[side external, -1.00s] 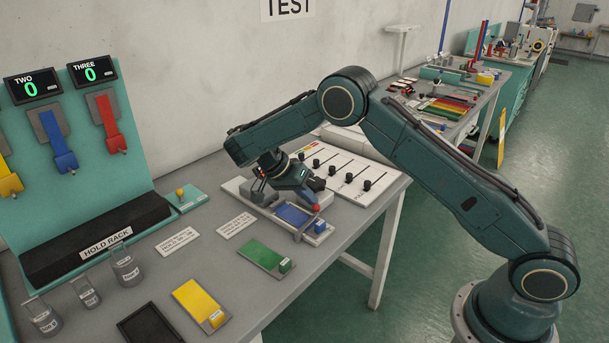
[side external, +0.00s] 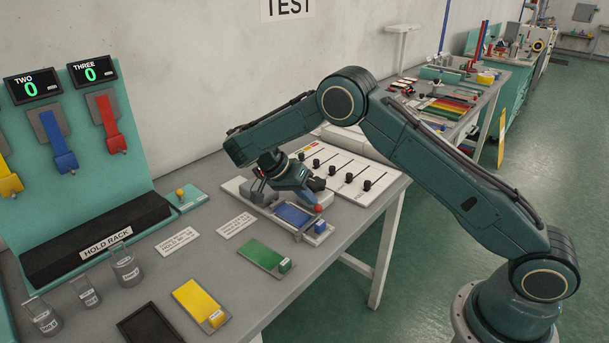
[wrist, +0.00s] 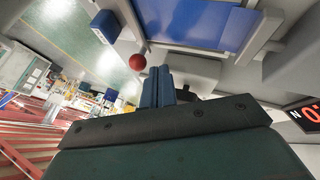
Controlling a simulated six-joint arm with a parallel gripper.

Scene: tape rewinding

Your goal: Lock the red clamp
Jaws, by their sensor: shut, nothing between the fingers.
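The red clamp shows as a red ball knob (side external: 319,208) at the near right side of a grey fixture (side external: 262,207) holding a blue plate (side external: 293,214). In the wrist view the red knob (wrist: 137,62) sits on a thin pale arm beside the blue plate (wrist: 195,20). My gripper (side external: 311,199) is shut and empty, low over the fixture. In the wrist view its blue fingertips (wrist: 158,74) are together, just right of the knob. I cannot tell whether they touch it. The clamp's base is largely hidden.
A small blue block (side external: 320,227) is on the fixture's near right end. A white slider panel (side external: 345,175) lies behind it. A green tray (side external: 262,255) and a yellow tray (side external: 200,303) lie in front to the left. The table's right edge is close.

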